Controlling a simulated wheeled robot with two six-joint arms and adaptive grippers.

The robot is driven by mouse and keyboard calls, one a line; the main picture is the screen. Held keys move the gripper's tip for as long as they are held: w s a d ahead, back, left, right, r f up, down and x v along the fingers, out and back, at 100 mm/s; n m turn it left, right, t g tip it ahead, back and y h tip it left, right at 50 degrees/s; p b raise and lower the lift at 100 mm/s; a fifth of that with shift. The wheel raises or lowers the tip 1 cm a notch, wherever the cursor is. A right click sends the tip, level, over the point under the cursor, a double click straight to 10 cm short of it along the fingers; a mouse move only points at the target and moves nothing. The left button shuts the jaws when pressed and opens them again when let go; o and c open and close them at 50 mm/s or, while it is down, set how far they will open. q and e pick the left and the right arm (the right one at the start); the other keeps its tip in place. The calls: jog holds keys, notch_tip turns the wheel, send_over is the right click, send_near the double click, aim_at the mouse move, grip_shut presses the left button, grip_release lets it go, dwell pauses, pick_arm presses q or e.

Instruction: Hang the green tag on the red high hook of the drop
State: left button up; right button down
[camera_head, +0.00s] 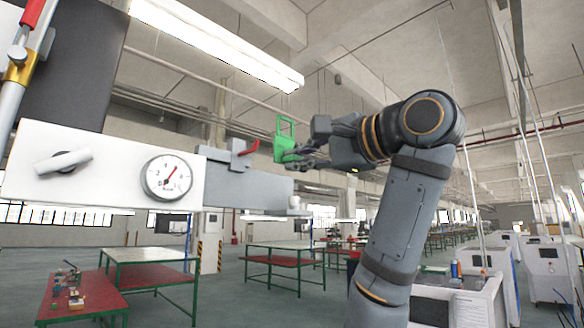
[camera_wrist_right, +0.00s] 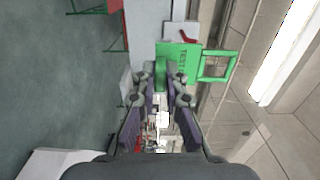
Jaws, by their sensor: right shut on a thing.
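The green tag (camera_head: 285,138) is in my right gripper (camera_head: 300,156), held up in the middle of the head view. It has a square open loop at its top, and dark lettering shows on it in the right wrist view (camera_wrist_right: 178,62). My right gripper (camera_wrist_right: 162,82) is shut on the tag's lower part. The red hook (camera_head: 248,148) sits on top of the grey block at the end of the white panel, just left of the tag. It also shows beyond the tag in the wrist view (camera_wrist_right: 188,38). The tag looks apart from the hook. My left gripper is not in view.
The white panel (camera_head: 110,165) carries a round gauge (camera_head: 167,178) and a white lever (camera_head: 63,161). The grey block (camera_head: 235,187) extends from its right end. Tables with red and white tops (camera_head: 150,254) stand below.

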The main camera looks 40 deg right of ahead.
jog(key=w+a+f, duration=0.1)
jog(key=w+f, duration=0.1)
jog(key=w, duration=1.1)
jog(key=shift+w+f+b, duration=0.2)
jog(key=shift+f+b, duration=0.1)
jog(key=shift+f, duration=0.1)
dwell(0.5)
jog(key=c, duration=1.3)
grip_release()
jog(key=shift+c, duration=0.2)
